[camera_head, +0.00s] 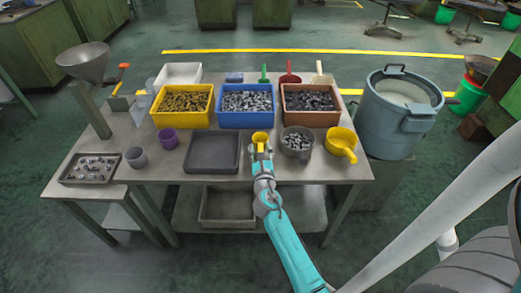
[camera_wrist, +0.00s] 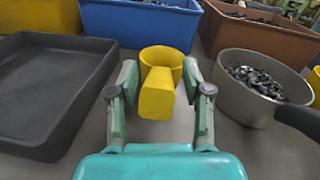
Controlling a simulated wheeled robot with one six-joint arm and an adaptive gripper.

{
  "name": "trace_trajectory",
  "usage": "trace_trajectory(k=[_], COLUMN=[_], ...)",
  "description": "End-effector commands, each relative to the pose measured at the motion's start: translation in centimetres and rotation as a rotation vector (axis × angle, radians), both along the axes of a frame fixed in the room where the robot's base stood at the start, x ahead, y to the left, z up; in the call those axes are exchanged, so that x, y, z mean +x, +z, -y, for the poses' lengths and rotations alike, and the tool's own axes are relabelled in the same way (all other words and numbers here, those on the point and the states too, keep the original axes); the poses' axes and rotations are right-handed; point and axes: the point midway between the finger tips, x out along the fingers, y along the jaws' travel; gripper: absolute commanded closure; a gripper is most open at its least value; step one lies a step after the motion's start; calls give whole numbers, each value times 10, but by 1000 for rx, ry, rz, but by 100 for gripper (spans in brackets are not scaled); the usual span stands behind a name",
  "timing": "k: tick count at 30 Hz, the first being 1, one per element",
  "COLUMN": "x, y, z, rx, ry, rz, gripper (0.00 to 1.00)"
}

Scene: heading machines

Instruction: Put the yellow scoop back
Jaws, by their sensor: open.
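A small yellow scoop (camera_head: 261,136) stands on the table in front of the blue bin. In the wrist view the yellow scoop (camera_wrist: 158,92) shows a round cup with a broad handle pointing toward me. My gripper (camera_head: 260,150) reaches it from the front edge of the table. In the wrist view my gripper (camera_wrist: 158,98) is open, with one finger on each side of the scoop's handle. I see small gaps between handle and fingers. Green (camera_head: 264,75), red (camera_head: 289,77) and cream (camera_head: 321,77) scoops stand in a row at the table's back.
A dark tray (camera_head: 211,170) is close on the left and a grey bowl of metal parts (camera_head: 297,153) close on the right. A larger yellow pan (camera_head: 343,153) stands farther right. Blue (camera_head: 247,120), yellow (camera_head: 182,122) and brown (camera_head: 311,122) bins block the way behind.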

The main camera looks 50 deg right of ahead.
Motion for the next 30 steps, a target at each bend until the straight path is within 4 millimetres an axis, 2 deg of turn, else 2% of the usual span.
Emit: trace_trajectory(k=[15,21,30], x=[-66,-80,-86], y=[-2,-2,-4], z=[-65,-79,-85], rx=[-1,-1,20], ry=[2,1,8], rz=[-5,-4,5], gripper=[51,51,51])
